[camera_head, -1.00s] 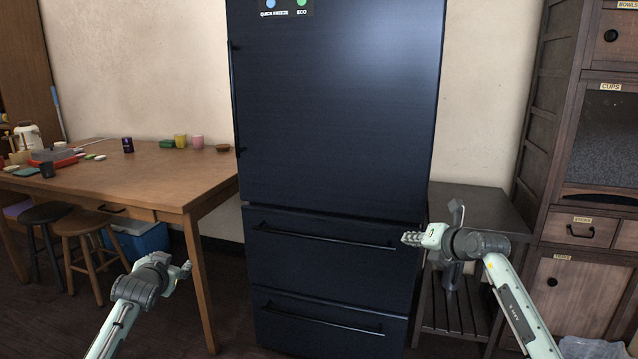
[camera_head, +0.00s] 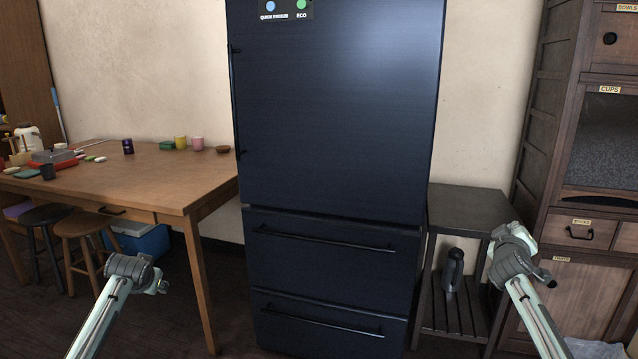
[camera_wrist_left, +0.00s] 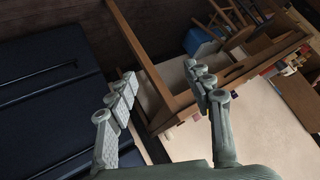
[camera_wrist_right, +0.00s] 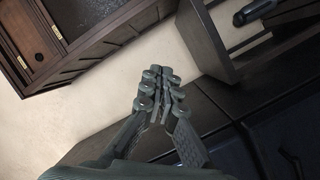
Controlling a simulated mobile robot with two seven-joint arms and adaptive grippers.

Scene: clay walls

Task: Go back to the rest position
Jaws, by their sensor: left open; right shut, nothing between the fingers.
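My right gripper (camera_head: 503,240) is raised in front of the dark side table and the wooden cabinet at the right. In the right wrist view its fingertips (camera_wrist_right: 156,92) meet, with nothing between them. My left gripper (camera_head: 160,286) is low at the left, in front of the wooden table and left of the fridge. In the left wrist view its fingers (camera_wrist_left: 165,92) stand wide apart and hold nothing.
A dark blue fridge (camera_head: 335,110) with closed drawers stands in the middle. A wooden table (camera_head: 150,178) with stools is at the left. A side table (camera_head: 465,205) with a black bottle (camera_head: 453,270) on its lower shelf and a tall cabinet (camera_head: 560,120) are at the right.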

